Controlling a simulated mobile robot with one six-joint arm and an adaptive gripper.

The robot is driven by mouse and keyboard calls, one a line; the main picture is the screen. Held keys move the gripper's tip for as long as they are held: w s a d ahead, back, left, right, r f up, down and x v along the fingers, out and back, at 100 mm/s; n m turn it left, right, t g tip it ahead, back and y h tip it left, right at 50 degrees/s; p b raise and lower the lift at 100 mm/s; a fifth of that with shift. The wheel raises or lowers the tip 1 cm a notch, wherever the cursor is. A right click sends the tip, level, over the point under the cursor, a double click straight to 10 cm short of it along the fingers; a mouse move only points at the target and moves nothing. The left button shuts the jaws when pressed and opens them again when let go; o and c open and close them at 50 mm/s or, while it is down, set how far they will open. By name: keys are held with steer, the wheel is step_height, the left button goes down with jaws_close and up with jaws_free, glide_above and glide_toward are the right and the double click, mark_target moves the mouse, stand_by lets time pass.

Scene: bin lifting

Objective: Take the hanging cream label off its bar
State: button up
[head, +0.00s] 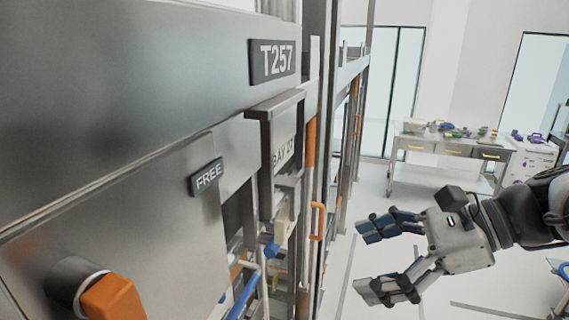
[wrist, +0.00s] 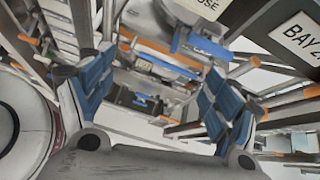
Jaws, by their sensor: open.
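A pale plate reading "BAY 27" (head: 284,150) hangs below a grey metal bracket in the head view; it also shows at the right edge of the wrist view (wrist: 301,40). A cream label ending in "USE" (wrist: 208,6) is cut off by the top of the wrist view, above a blue piece. A small cream piece (head: 283,222) shows below the bracket in the head view; I cannot tell if it is that label. Its bar is not clear. My gripper (head: 372,260) is open and empty, right of the rack and apart from it; its fingers frame the wrist view (wrist: 155,78).
A steel cabinet with a "T257" plate (head: 272,61), a dark "FREE" plate (head: 206,177) and an orange knob (head: 112,298) fills the left. An orange handle (head: 318,221) sticks out from the rack. A cluttered table (head: 450,146) stands far back. Open floor lies around my gripper.

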step_height(320, 180, up, 8)
steer(key=w+d+m+y+p, duration=0.1)
steer(key=w+d+m+y, duration=0.1)
glide_toward(287, 220)
steer(key=w+a+f, duration=0.3)
steer(key=a, duration=0.1)
steer(key=shift+t, duration=0.4)
steer(key=shift+f+x, duration=0.15)
steer(key=shift+x, duration=1.35)
steer(key=shift+f+x, duration=0.2)
steer(key=shift+x, duration=1.3)
steer(key=shift+w+d, duration=0.1)
steer(key=shift+d, duration=0.1)
steer(key=c, duration=1)
steer(key=shift+r, duration=0.15)
steer(key=shift+c, duration=0.2)
